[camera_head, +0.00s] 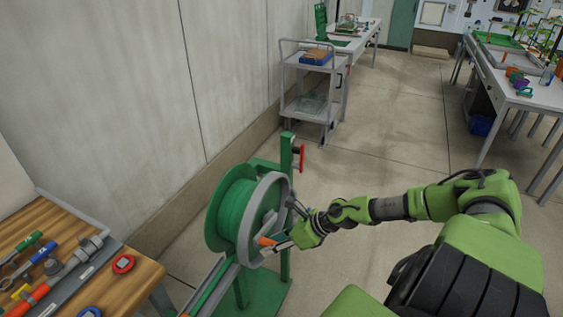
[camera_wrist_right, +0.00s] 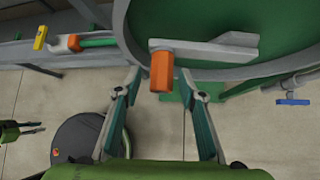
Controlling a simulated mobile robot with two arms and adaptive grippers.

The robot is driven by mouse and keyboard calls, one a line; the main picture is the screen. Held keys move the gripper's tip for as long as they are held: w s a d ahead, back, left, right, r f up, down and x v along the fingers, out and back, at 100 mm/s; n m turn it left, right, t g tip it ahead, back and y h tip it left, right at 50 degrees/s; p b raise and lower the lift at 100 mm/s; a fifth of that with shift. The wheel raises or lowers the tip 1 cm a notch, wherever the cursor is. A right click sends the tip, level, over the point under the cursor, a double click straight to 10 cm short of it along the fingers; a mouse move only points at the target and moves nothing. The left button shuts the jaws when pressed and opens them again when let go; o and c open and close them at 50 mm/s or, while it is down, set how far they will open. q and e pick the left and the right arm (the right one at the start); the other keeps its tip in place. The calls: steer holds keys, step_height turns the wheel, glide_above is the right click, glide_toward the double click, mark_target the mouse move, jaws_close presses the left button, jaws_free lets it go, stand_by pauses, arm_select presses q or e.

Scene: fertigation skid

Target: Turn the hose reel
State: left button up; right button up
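The hose reel (camera_head: 236,212) is a green drum with a grey rim on a green stand, left of centre in the head view. Its grey crank arm (camera_wrist_right: 205,48) carries an orange handle (camera_head: 266,241), which also shows in the right wrist view (camera_wrist_right: 161,72). My right gripper (camera_head: 292,222) is at the reel's right side. Its two fingers are spread apart in the wrist view (camera_wrist_right: 162,92), with the handle between and just beyond the tips; I see no contact. A green and dark part at the wrist view's left edge may be my left gripper (camera_wrist_right: 36,128); its state is unclear.
A wooden bench (camera_head: 145,277) with tools stands at the left. A red-handled valve (camera_head: 301,158) is by the green post behind the reel. A grey cart (camera_head: 287,87) stands along the wall, and a table (camera_head: 545,97) is at the right. Floor between is clear.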

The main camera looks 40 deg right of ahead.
steer(key=shift+v, duration=2.65)
steer(key=shift+a, duration=0.1)
